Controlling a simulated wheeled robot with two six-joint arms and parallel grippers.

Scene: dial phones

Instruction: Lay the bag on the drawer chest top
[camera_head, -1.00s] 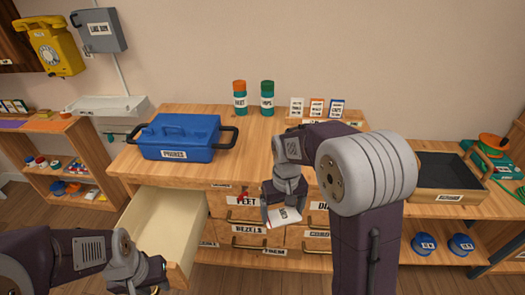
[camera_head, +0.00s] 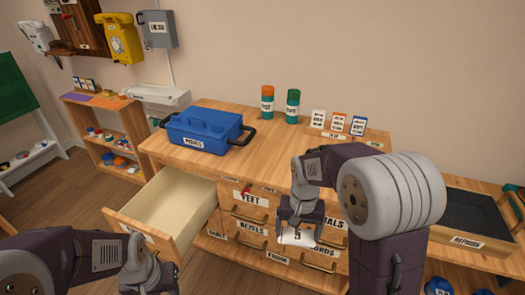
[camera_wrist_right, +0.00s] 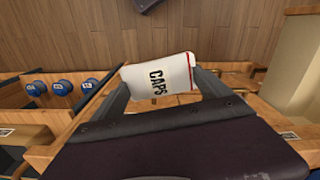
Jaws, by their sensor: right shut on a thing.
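A small white bag (camera_wrist_right: 160,77) marked "CAPS" with a red edge is between the fingers of my right gripper (camera_wrist_right: 158,88) in the right wrist view. In the head view the bag (camera_head: 297,237) hangs under my right gripper (camera_head: 299,222), in front of the chest's drawer fronts and below its top. The wooden drawer chest top (camera_head: 262,150) is behind and above it. My left gripper (camera_head: 150,273) is at the lower left, near the open drawer; its fingers are too unclear to tell if they are open.
A blue toolbox (camera_head: 203,132) stands on the left of the chest top. Two canisters (camera_head: 267,100) and several small cards (camera_head: 338,122) stand along the back. An open drawer (camera_head: 168,205) juts out at left. The middle of the top is clear.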

